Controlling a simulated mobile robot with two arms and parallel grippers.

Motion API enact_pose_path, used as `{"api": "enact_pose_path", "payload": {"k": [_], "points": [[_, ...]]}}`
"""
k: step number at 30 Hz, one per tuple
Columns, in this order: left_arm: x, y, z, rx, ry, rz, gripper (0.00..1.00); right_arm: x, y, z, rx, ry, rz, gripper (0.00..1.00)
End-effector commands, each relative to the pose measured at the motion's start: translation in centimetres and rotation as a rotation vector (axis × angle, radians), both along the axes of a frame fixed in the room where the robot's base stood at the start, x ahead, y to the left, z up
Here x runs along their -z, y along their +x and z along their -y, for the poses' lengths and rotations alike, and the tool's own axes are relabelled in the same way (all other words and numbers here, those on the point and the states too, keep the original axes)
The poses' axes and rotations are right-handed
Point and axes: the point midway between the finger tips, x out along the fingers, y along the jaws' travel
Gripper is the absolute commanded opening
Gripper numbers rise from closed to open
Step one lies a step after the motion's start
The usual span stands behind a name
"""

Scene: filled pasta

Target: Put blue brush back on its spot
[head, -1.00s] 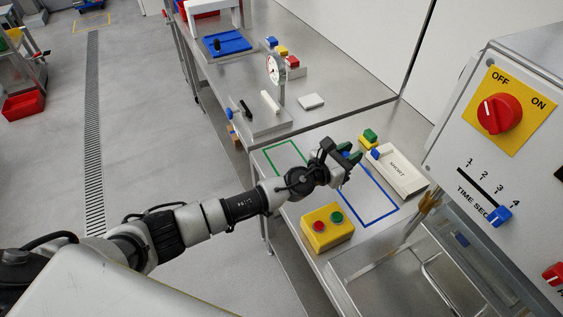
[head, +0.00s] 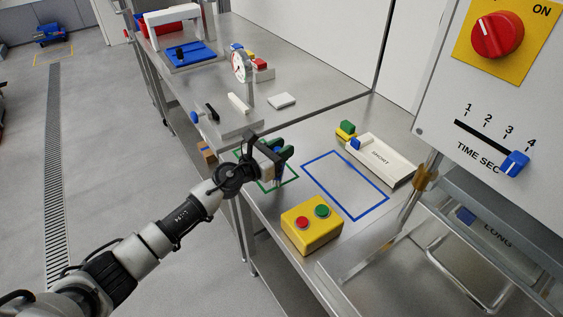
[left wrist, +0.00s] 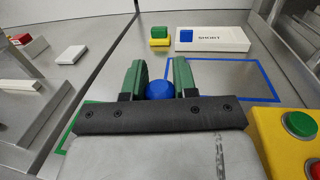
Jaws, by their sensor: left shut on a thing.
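My left gripper (head: 279,151) has green fingers and is over the green outline (head: 287,183) on the steel table, left of the blue outline (head: 316,184). It is shut on a blue thing with a rounded top, which shows between the fingers in the left wrist view (left wrist: 159,90). This looks like the blue brush; its lower part is hidden by the gripper. The blue outline is empty and also shows in the left wrist view (left wrist: 262,63). My right gripper is not in view.
A yellow button box (head: 311,226) stands in front of the blue outline. A white box marked SHORT (head: 381,161), with a blue knob, lies behind it beside green and yellow blocks (head: 346,130). A control panel (head: 490,90) rises at right. A slicer-like stand (head: 228,127) is at left.

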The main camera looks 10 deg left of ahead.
Motion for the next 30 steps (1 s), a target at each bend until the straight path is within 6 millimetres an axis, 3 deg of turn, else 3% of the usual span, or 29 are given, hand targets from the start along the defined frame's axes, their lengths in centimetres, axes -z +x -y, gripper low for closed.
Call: {"api": "enact_pose_path", "payload": {"k": [1,3,16,17,21,30], "points": [[1.5,0.0,0.1,-0.002,-0.004,-0.003,0.00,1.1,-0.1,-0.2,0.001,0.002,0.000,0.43],[2.1,0.0,0.1,-0.001,-0.004,-0.002,0.00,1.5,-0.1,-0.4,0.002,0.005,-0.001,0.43],[2.5,0.0,0.0,0.000,-0.001,0.001,0.00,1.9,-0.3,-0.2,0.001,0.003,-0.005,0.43],[2.5,0.0,0.0,0.000,0.000,0.000,0.29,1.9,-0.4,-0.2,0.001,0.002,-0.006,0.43],[2.4,0.0,0.0,0.000,0.000,0.000,0.51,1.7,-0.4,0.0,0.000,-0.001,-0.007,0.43],[2.3,0.0,0.0,-0.001,0.000,0.000,0.53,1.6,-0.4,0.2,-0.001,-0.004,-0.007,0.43]]}}
